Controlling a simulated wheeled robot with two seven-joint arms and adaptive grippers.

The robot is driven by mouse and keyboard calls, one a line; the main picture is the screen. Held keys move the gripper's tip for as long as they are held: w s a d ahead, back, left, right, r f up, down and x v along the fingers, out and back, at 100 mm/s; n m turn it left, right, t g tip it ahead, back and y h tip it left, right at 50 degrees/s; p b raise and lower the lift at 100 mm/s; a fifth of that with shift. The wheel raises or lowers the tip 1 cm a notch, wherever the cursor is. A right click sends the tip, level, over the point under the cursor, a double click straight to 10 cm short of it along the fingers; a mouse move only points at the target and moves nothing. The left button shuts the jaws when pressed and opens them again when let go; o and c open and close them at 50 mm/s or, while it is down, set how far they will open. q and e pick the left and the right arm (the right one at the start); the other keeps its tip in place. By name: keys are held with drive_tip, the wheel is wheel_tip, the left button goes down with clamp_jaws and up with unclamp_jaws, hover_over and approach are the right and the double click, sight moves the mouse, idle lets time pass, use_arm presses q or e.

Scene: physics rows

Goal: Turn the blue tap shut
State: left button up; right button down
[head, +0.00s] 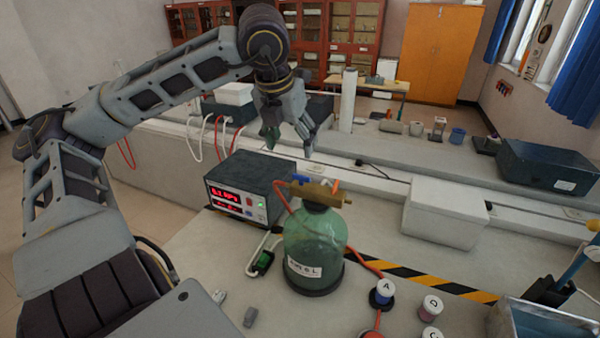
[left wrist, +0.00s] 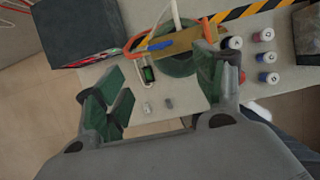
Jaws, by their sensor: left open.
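The blue tap (head: 304,183) is a small blue lever on a brass manifold (head: 322,193) atop a green glass bottle (head: 313,245). In the left wrist view the blue tap (left wrist: 161,45) lies near the top, beyond the fingers, along one side of the brass piece. My left gripper (head: 289,138) is open and empty, pointing down, above and behind the bottle in the head view. It is apart from the tap. In the left wrist view its green-padded fingers (left wrist: 162,88) are spread wide. My right gripper is not in view.
A dark box with a red display (head: 240,190) stands left of the bottle. A white box (head: 444,212) stands right. Orange tubing (head: 365,264) and several lettered spools, one marked A (head: 382,293), lie near the bottle.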

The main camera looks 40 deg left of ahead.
sight(301, 176)
use_arm(q)
drive_tip(key=shift+p+x, duration=0.9)
drive_tip(key=shift+x, duration=5.4)
drive_tip(key=shift+c, duration=0.2)
drive_tip(key=c, duration=1)
